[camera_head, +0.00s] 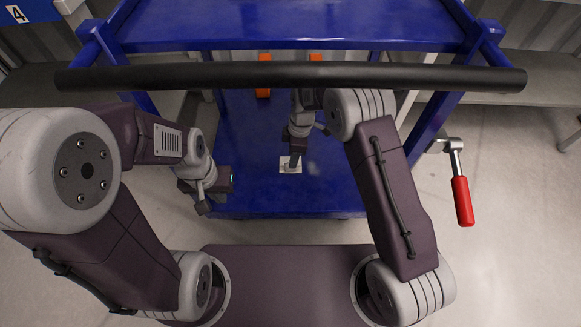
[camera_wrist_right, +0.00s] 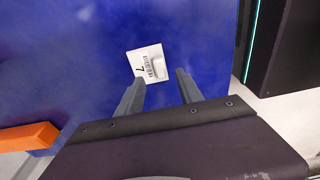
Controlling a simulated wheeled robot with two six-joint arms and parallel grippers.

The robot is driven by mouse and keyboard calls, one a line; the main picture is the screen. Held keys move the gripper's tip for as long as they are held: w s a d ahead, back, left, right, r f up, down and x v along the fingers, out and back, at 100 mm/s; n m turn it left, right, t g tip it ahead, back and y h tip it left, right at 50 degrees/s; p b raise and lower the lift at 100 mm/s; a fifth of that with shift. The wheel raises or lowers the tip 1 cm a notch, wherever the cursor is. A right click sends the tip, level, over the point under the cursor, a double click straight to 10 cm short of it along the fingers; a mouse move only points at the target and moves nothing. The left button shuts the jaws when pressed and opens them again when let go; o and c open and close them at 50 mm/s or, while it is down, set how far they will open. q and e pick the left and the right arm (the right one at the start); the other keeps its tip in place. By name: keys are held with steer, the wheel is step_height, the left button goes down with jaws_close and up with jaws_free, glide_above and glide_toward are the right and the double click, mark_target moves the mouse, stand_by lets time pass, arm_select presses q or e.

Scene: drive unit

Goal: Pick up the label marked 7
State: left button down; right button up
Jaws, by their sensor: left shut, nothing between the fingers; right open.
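The label marked 7 (camera_wrist_right: 147,64) is a small white square with a dark digit and a barcode, lying on the blue shelf (camera_wrist_right: 60,60). In the head view the label (camera_head: 285,169) is partly covered by my right gripper (camera_head: 294,160), which is above it. In the right wrist view my right gripper (camera_wrist_right: 160,90) is open, its two fingers apart, with the label just beyond the tips and a little to the left. The gap between the fingers is empty. My left gripper (camera_head: 204,207) is shut and empty at the left front edge of the blue shelf.
A black handle bar (camera_head: 290,78) of the blue cart crosses above the shelf. Orange blocks (camera_head: 263,90) sit farther back. A red-handled lever (camera_head: 462,200) sticks out at the right. A plate marked 4 (camera_head: 17,14) is at the top left.

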steer(key=shift+f, duration=0.25)
steer(key=f+b, duration=0.1)
steer(key=f, duration=0.1)
steer(key=f+b, duration=0.1)
steer(key=f, duration=0.1)
steer(key=f+b, duration=0.1)
steer(key=b, duration=0.1)
steer(key=shift+a+f, duration=0.4)
steer(key=shift+r, duration=0.2)
jaws_close()
